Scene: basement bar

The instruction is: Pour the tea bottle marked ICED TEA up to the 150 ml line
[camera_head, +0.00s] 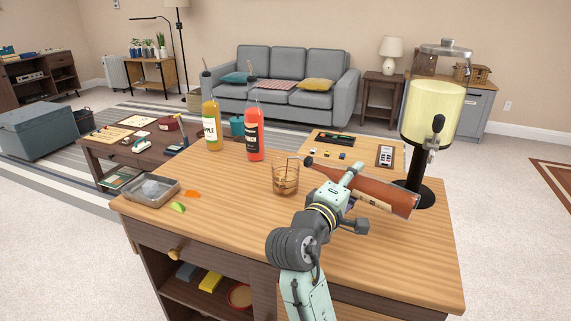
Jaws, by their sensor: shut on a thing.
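A bottle of red-brown liquid (383,194) lies tilted, almost level, across my gripper (350,182), which is shut on it. Its body is to the right and its dark-tipped neck points left toward the glass. Its pale label is partly covered and too small to read. A clear glass (285,180) stands upright on the wooden counter (235,185), just left of my gripper. The bottle's mouth is above the glass's right rim. The glass looks brownish, but its fill level and any line are too small to tell.
An orange-yellow bottle (211,127) and a red bottle (254,135) stand behind the glass. A drink dispenser (432,115) stands at the right. A metal tray (151,190), a lime wedge (178,207) and an orange piece (192,194) lie at the left. The counter's front middle is clear.

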